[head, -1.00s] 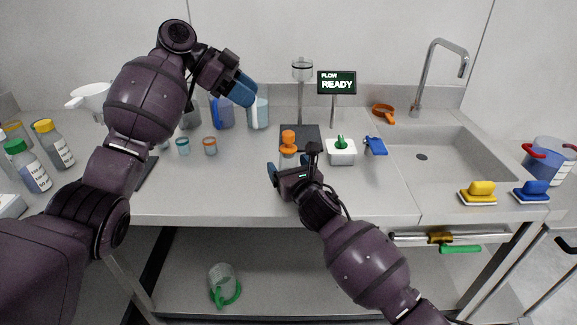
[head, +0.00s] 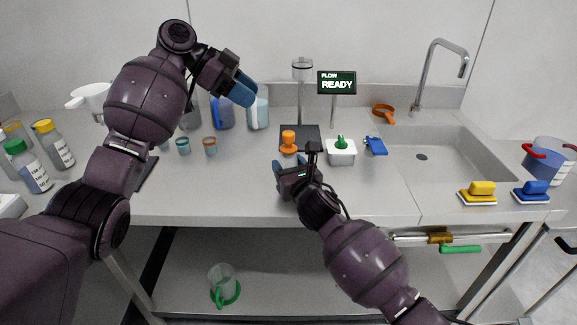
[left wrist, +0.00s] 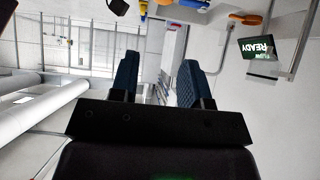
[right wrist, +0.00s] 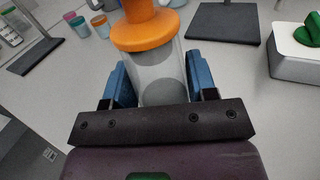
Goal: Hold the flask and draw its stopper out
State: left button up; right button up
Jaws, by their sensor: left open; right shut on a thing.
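The flask (right wrist: 162,78) is a clear glass body, seen in the right wrist view between the blue fingers of my right gripper (right wrist: 161,85), which is shut on it. An orange stopper (right wrist: 145,32) with a wide rim sits in its top. In the head view the stopper (head: 289,138) shows above my right gripper, and the flask's body is mostly hidden. My left gripper (head: 241,90) is raised over the back of the bench, up and left of the flask. In the left wrist view its fingers (left wrist: 158,82) are apart with nothing between them.
Behind the flask is a dark stand base (head: 312,131). A white tub with a green knob (head: 341,151) stands to its right, then the sink (head: 450,150). Small cups (head: 210,146) stand to the left. The bench front left of the right gripper is clear.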

dwell(0.3)
pick_arm(q)
jog(key=shift+o, duration=1.2)
notch_tip(320, 180, up, 3)
jog(key=m+t+y, duration=0.2)
jog(key=m+y, duration=0.5)
send_over(289, 133)
jog(key=s, duration=0.2)
jog(key=shift+w+f+m+t+y, duration=0.3)
jog(key=shift+f+m+y, duration=0.25)
jog(key=shift+f+m, duration=1.45)
jog(key=shift+w+f+m+t+y, duration=0.15)
jog(key=shift+w+f+m+y, duration=0.4)
jog(key=shift+f+m, duration=1.4)
jog(key=shift+w+f+m+t+y, duration=0.25)
jog(key=shift+f+m+y, duration=0.35)
jog(key=shift+f+m, duration=1.4)
